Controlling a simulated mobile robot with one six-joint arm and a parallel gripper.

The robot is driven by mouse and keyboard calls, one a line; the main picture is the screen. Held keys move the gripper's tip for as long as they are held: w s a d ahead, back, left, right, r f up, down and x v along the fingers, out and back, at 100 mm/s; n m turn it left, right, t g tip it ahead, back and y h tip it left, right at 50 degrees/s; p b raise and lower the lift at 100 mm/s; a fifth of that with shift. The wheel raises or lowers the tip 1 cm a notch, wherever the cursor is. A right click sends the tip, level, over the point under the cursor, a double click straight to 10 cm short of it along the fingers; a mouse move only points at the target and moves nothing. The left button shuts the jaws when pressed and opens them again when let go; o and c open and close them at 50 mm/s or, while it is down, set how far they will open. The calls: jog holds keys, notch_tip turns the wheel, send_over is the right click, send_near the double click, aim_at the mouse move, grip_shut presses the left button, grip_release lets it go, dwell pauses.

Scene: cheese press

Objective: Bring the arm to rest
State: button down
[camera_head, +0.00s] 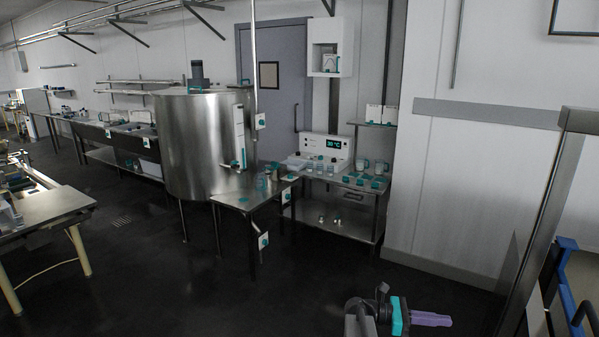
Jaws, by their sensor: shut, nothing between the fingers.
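My arm shows at the bottom of the head view, right of centre, with its lower part cut off by the frame edge. My gripper (448,320) points to the right, with a teal band at its base and purple fingers. The fingers lie together, shut and empty. It is over the dark floor and apart from all furniture.
A large steel vat (190,140) stands left of centre, beside a small steel table (240,199) with glassware. A bench with a control box (325,147) and jugs stands behind. A metal post (550,215) and blue frame (570,292) rise at right. Dark floor (200,290) is clear.

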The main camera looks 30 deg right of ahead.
jog(key=w+a+f+n+t+y+b, duration=0.1)
jog(key=w+a+f+n+t+b, duration=0.2)
jog(key=a+f, duration=1.05)
jog(key=w+a+f+t+y+b, duration=0.1)
jog(key=w+a+f+t, duration=0.25)
jog(key=a+f, duration=1.05)
jog(key=s+a+f+m+y, duration=0.3)
jog(key=a+f+m, duration=0.1)
jog(key=a, duration=0.5)
jog(key=s+a+f+m+y+b, duration=0.1)
jog(key=s+a+f+m+y, duration=0.2)
jog(key=a+f, duration=0.4)
jog(key=s+a+f+m+y, duration=0.3)
jog(key=a+f+m+y, duration=0.1)
jog(key=a, duration=0.8)
jog(key=f+m, duration=0.1)
jog(key=m, duration=0.1)
jog(key=shift+a+f+m+t+y, duration=0.3)
jog(key=shift+a+f+t, duration=0.05)
jog(key=shift+d, duration=0.1)
